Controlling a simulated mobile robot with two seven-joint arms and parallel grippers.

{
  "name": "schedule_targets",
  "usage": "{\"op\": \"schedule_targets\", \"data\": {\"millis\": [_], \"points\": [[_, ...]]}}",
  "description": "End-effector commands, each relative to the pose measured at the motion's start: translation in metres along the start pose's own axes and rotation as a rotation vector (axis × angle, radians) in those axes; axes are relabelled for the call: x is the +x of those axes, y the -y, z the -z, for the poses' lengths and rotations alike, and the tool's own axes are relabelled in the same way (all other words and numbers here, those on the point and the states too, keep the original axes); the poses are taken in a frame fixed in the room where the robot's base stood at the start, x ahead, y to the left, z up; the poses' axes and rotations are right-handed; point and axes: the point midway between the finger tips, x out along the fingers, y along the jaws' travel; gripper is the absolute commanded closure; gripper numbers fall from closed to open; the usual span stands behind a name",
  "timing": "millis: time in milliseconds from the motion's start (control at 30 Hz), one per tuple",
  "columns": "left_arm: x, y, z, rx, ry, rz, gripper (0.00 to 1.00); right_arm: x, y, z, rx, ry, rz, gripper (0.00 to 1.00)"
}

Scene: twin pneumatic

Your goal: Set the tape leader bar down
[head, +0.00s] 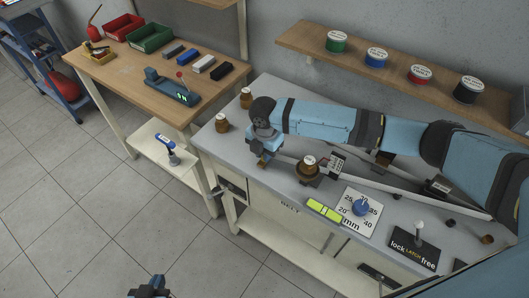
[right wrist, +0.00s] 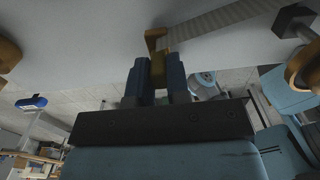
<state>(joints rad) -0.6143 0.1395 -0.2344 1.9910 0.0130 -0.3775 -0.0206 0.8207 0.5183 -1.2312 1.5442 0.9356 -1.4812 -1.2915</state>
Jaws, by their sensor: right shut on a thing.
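My right gripper (head: 262,160) is over the left part of the grey workbench in the head view. In the right wrist view, its two blue fingers (right wrist: 158,82) are shut on the brass-coloured tape leader bar (right wrist: 156,42). The bar's bent end sticks out past the fingertips. A pale ribbed tape (right wrist: 235,22) shows just right of the bar. In the head view the bar is hidden or too small to make out. My left gripper (head: 151,287) is at the bottom edge, over the floor; its fingers are too cut off to judge.
A wooden table (head: 125,75) holds trays. A shelf (head: 310,39) carries several spools.

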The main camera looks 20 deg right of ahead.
Motion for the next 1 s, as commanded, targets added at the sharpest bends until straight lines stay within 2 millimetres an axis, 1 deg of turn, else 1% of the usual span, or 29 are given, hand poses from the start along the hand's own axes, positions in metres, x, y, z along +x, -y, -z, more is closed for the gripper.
{"op": "schedule_targets", "data": {"millis": [67, 400, 433, 533, 833, 933, 1000], "points": [[-0.001, 0.0, 0.001, 0.0, 0.0, 0.0, 1.0, 0.006, 0.0, 0.0, 0.0, -0.001, 0.0, 1.0], [-0.001, 0.0, 0.002, 0.0, -0.002, -0.001, 1.0, 0.01, 0.0, 0.0, 0.0, 0.0, 0.0, 1.0], [-0.001, 0.0, 0.002, 0.0, -0.003, -0.001, 1.0, 0.011, 0.0, 0.0, 0.0, 0.0, 0.0, 0.81], [-0.001, 0.0, 0.002, 0.0, -0.004, -0.001, 1.0, 0.01, 0.0, 0.0, 0.0, 0.0, 0.0, 0.58], [-0.001, -0.001, 0.003, 0.0, -0.004, -0.001, 1.0, 0.008, 0.0, 0.0, 0.0, 0.0, -0.001, 0.58], [-0.001, 0.0, 0.002, 0.0, -0.004, -0.001, 1.0, 0.001, 0.0, -0.001, 0.0, 0.001, -0.002, 0.58], [0.0, 0.0, 0.001, 0.0, -0.004, -0.001, 1.0, -0.01, -0.001, -0.001, 0.0, 0.001, -0.003, 0.58]]}}
